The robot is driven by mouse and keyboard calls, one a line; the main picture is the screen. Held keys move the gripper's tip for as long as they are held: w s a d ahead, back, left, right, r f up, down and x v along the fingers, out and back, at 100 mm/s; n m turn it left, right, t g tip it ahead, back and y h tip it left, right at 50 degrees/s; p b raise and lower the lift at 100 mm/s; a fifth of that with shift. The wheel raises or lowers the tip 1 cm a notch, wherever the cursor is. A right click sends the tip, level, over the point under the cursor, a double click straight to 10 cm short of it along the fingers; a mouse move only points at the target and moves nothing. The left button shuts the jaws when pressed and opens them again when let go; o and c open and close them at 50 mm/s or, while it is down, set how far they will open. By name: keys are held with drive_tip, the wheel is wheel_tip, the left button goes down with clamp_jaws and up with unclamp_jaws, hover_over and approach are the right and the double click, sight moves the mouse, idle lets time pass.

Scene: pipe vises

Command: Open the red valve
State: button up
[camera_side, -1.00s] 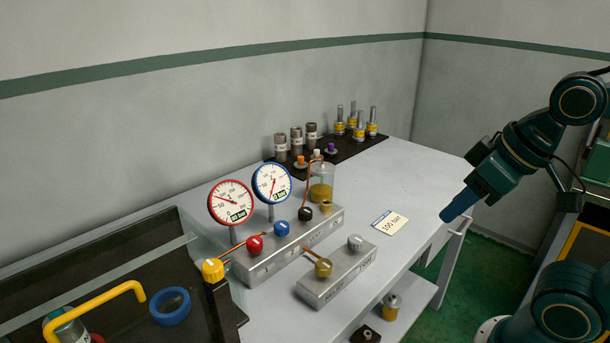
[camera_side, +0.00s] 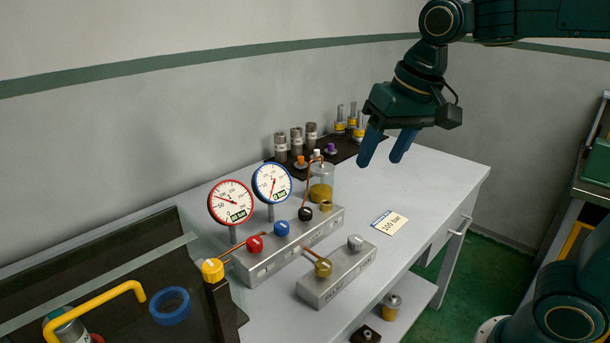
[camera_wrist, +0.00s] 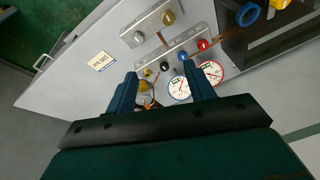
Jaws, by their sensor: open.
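The red valve knob (camera_side: 254,244) sits on the left part of the long metal manifold block (camera_side: 290,248), beside the blue knob (camera_side: 281,229). In the wrist view the red knob (camera_wrist: 202,44) shows just beyond my right finger. My gripper (camera_side: 382,160) is open and empty, in the air above the table's back right, with its fingers pointing down. It is up and to the right of the red knob in the side view. In the wrist view my gripper (camera_wrist: 160,84) has its two blue fingers spread apart.
Red-rimmed (camera_side: 231,202) and blue-rimmed (camera_side: 272,184) gauges rise behind the manifold. A smaller block (camera_side: 335,278) with two knobs stands in front. A jar (camera_side: 321,182), a label card (camera_side: 389,222) and a yellow knob (camera_side: 212,269) are near. Table right of the card is clear.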

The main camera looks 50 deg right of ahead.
drive_tip(key=w+a+f+m+g, duration=0.1)
drive_tip(key=w+a+m, duration=0.15)
drive_tip(key=w, duration=0.45)
drive_tip(key=w+a+f+m+g, duration=0.1)
drive_tip(key=w+a, duration=0.2)
drive_tip(key=w, duration=0.3)
drive_tip(key=m+g, duration=0.2)
drive_tip(key=m, duration=0.1)
hover_over(254, 240)
wheel_tip(254, 240, down, 8)
drive_tip(key=shift+f, duration=0.15)
drive_tip(key=shift+f, duration=6.85)
drive_tip(key=c, duration=1)
